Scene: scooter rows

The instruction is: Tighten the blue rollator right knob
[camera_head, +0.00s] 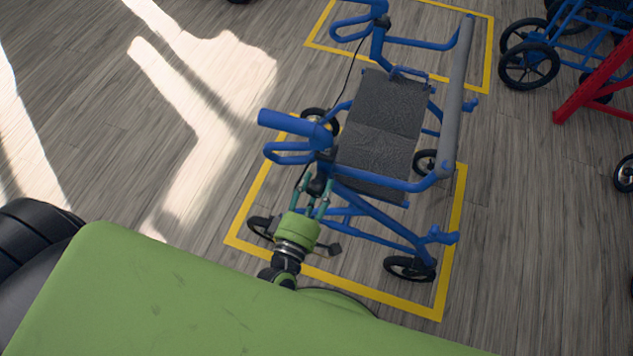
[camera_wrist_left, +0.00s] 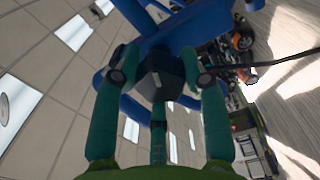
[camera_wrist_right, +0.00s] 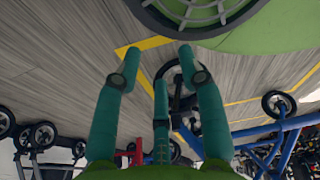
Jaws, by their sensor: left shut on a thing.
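The blue rollator (camera_head: 400,232) stands upright on the floor, with a dark grey seat (camera_head: 382,118) and a grey backrest bar. A black knob (camera_head: 318,186) sits below its near blue handle (camera_head: 285,118). My left gripper (camera_head: 318,203) reaches up to this knob from below. In the left wrist view the dark knob (camera_wrist_left: 163,76) lies between the green fingers of my left gripper (camera_wrist_left: 158,72), under the blue tube. The fingers are shut on it and partly hide it. My right gripper (camera_wrist_right: 160,58) is open and empty in the right wrist view, its fingers well apart.
Yellow floor lines (camera_head: 442,275) frame the rollator. Another blue wheeled frame (camera_head: 565,45) and a red frame (camera_head: 590,90) stand at the upper right. Bare wooden floor lies to the left. A black wheel (camera_wrist_right: 180,78) shows beyond my right fingers.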

